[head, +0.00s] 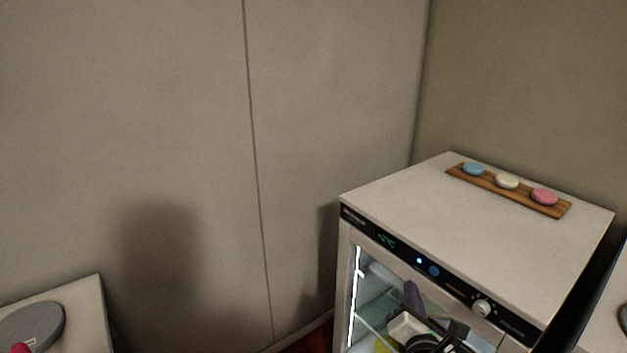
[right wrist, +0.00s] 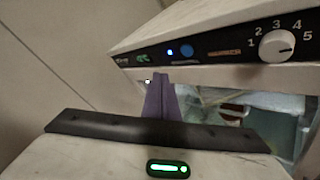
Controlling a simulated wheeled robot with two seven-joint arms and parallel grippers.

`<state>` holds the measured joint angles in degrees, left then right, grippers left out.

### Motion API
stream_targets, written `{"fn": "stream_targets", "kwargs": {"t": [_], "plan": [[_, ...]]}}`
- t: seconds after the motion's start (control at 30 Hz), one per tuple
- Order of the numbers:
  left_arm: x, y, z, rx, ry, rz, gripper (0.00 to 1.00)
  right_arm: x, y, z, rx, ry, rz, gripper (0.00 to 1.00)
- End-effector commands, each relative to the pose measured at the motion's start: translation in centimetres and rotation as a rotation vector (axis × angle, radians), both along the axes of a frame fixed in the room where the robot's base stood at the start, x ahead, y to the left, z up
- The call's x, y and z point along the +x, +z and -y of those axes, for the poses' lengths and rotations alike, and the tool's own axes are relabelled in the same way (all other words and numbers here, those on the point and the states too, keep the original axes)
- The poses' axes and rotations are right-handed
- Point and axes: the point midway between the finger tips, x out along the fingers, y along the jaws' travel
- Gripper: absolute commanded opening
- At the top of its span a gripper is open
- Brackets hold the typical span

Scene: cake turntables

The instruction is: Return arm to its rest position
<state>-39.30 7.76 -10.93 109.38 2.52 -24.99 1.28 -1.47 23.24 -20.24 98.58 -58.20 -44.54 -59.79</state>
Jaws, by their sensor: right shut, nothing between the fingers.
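My right gripper (head: 413,297) is at the lower right of the head view, in front of the cabinet's lit opening and below its control panel. Its purple fingers are together and empty. In the right wrist view the shut purple fingers (right wrist: 160,98) point toward the white cabinet (right wrist: 165,32), just under its panel. The cabinet also shows in the head view (head: 440,205). The head view's bottom edge cuts off the rest of my right arm. My left gripper does not show.
A wooden board (head: 490,187) with blue, cream and pink round pieces lies on the cabinet top. A grey turntable (head: 38,322) stands on a pale surface at the lower left. A plain wall fills the middle.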

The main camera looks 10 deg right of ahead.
Motion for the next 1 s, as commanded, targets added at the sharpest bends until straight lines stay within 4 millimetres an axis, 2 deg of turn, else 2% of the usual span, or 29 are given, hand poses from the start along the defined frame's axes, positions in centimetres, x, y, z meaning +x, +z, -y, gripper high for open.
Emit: {"fn": "stream_targets", "kwargs": {"t": [0.07,0.13,0.23,0.37,0.4,0.5,0.6,0.7,0.8,1.0], "plan": [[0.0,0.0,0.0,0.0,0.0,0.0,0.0,-0.4,-0.7,-0.3,0.036,0.001,-0.008,0.0],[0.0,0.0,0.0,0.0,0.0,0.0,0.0,-1.4,-2.5,-0.9,0.13,0.0,-0.026,0.0],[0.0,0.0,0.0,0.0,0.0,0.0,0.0,-4.1,-6.7,-2.9,0.388,-0.017,-0.07,0.0],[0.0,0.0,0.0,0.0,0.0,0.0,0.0,-10.1,-13.1,-7.0,0.888,-0.117,-0.137,0.0],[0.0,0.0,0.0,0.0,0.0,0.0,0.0,-12.2,-14.8,-8.4,1.053,-0.172,-0.152,0.0],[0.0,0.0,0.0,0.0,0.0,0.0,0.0,-17.4,-17.7,-11.9,1.457,-0.344,-0.172,0.0],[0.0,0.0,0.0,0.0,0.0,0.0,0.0,-21.9,-19.1,-14.6,1.811,-0.549,-0.16,0.0],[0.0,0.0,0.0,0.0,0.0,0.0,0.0,-24.7,-19.5,-16.2,2.048,-0.718,-0.128,0.0],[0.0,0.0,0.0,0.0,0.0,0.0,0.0,-26.0,-19.5,-17.0,2.171,-0.815,-0.101,0.0],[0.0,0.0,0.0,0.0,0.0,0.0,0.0,-26.3,-19.5,-17.2,2.21,-0.846,-0.091,0.0]]}}
